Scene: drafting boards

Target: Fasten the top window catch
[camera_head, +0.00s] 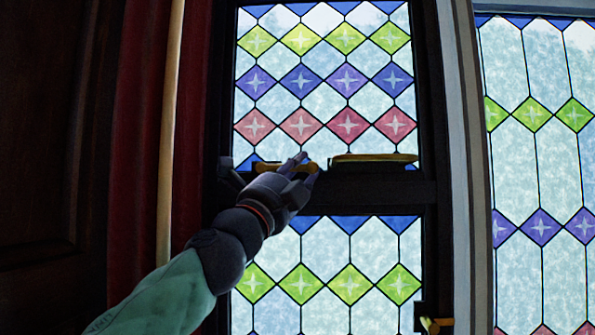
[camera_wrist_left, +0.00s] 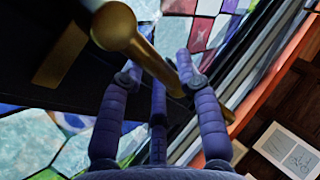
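The top window catch is a brass handle (camera_head: 265,167) on the dark horizontal rail between the upper and lower panes. In the left wrist view it is a brass bar with a round knob (camera_wrist_left: 113,26), slanting down to the right. My left gripper (camera_head: 309,165) reaches up to it from below. In the left wrist view its dark, jointed fingers (camera_wrist_left: 158,68) are spread apart on both sides of the bar. They look open; whether any finger touches the bar is unclear. My right gripper is in neither view.
A longer brass piece (camera_head: 375,158) lies along the rail to the right. A lower brass fitting (camera_head: 435,324) sits at the bottom right of the frame. A red curtain (camera_head: 140,150) and pale pole (camera_head: 170,130) stand at left. Stained-glass panes (camera_head: 325,75) surround the rail.

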